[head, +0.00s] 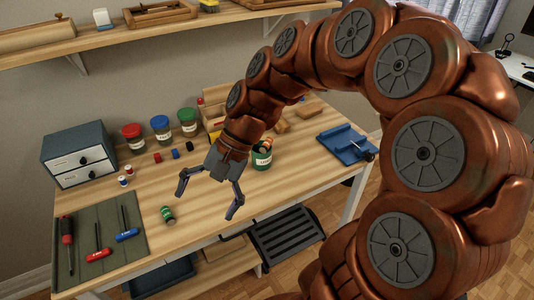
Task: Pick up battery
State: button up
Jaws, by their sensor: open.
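A small green cylinder with a dark end, which looks like the battery (167,214), lies on its side on the wooden desk (195,235) near the front edge. My gripper (205,207) is open and empty, with its two fingers spread and pointing down. In the picture it is to the right of the battery and apart from it. I cannot tell its exact height above the desk.
A mat (128,214) with screwdrivers and hex keys lies at the left. Small spools (123,182), lidded jars (161,127) and a drawer box (78,155) stand behind. A green can (262,158) and blue vise (346,146) are right. A shelf (165,27) hangs above.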

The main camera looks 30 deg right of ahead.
jog(key=w+d+f+m+t+y+b, duration=0.25)
jog(key=w+d+m, duration=0.3)
jog(key=w, duration=0.35)
jog(key=m+t+b, duration=0.8)
jog(key=m+t, duration=0.3)
jog(key=m, duration=0.4)
send_near(267, 142)
jog(key=f+x, duration=0.1)
jog(key=x, duration=0.2)
jog(key=shift+r+x, duration=0.2)
jog(key=shift+x, duration=1.55)
jog(key=shift+r+x, duration=0.15)
jog(key=shift+x, duration=1.65)
jog(key=shift+c, duration=0.2)
jog(key=c, duration=1.3)
jog(key=shift+c, duration=0.3)
jog(key=shift+r, duration=0.15)
